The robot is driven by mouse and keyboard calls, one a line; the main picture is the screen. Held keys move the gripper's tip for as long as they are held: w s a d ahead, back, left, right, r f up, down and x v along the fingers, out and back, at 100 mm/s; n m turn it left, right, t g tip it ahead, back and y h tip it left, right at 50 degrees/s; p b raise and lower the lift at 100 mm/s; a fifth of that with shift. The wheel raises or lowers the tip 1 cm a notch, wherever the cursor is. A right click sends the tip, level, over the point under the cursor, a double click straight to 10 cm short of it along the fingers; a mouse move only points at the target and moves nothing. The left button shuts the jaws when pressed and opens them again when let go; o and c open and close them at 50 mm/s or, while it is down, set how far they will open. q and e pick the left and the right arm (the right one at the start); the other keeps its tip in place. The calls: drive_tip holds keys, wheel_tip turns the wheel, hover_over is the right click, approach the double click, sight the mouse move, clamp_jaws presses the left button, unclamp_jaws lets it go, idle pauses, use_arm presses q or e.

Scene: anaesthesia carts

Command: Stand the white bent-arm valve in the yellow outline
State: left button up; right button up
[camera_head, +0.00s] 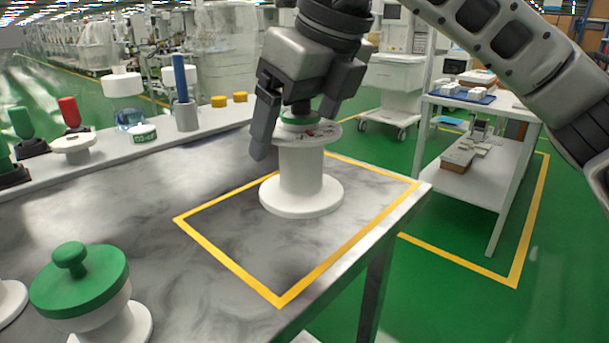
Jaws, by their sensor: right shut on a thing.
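A white flanged piece (301,178) with a wide round base, a thick stem and a top disc is in my right gripper (297,122). I take it to be the white valve; no bent arm can be made out on it. The gripper comes from above, its fingers shut at the piece's top near a green ring. The piece is upright, its base inside the yellow outline (226,259) on the grey table. I cannot tell whether the base touches the table. The outline's far left side is partly hidden by the gripper and the piece. My left gripper is out of view.
A green-topped white piece (80,282) stands at the table's front left. A raised white ledge (105,150) along the back holds a blue cylinder (181,78), a clear jar and red and green knobs. A white shelf cart (487,165) stands apart at right. The table's middle left is clear.

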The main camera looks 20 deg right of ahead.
sight(325, 122)
drive_tip(key=w+f, duration=0.1)
drive_tip(key=d+f, duration=0.1)
drive_tip(key=shift+w+f, duration=0.3)
drive_tip(key=shift+w, duration=0.05)
drive_tip(key=shift+w+d+f, duration=0.1)
drive_tip(key=shift+w+f, duration=0.2)
drive_tip(key=shift+f, duration=0.05)
drive_tip(key=shift+w+d+f, duration=0.1)
drive_tip(key=shift+w+f, duration=0.1)
drive_tip(key=f, duration=0.2)
drive_tip(key=w+f+b, duration=0.1)
drive_tip(key=shift+d+f, duration=0.3)
drive_tip(key=shift+f, duration=0.55)
drive_tip(key=o, duration=1.6)
drive_tip(key=shift+o, duration=0.2)
drive_tip(key=shift+r, duration=0.25)
drive_tip(key=shift+s+r, duration=0.15)
drive_tip(key=shift+r, duration=0.2)
drive_tip(key=p+v, duration=0.1)
drive_tip(key=v, duration=0.9)
drive_tip(key=shift+s+r+p, duration=0.1)
drive_tip(key=shift+r+p, duration=0.1)
drive_tip(key=shift+p, duration=0.15)
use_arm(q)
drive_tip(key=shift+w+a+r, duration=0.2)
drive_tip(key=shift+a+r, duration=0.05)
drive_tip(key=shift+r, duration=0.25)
use_arm(e)
drive_tip(key=shift+s+d+r, duration=0.15)
drive_tip(key=shift+r, duration=0.1)
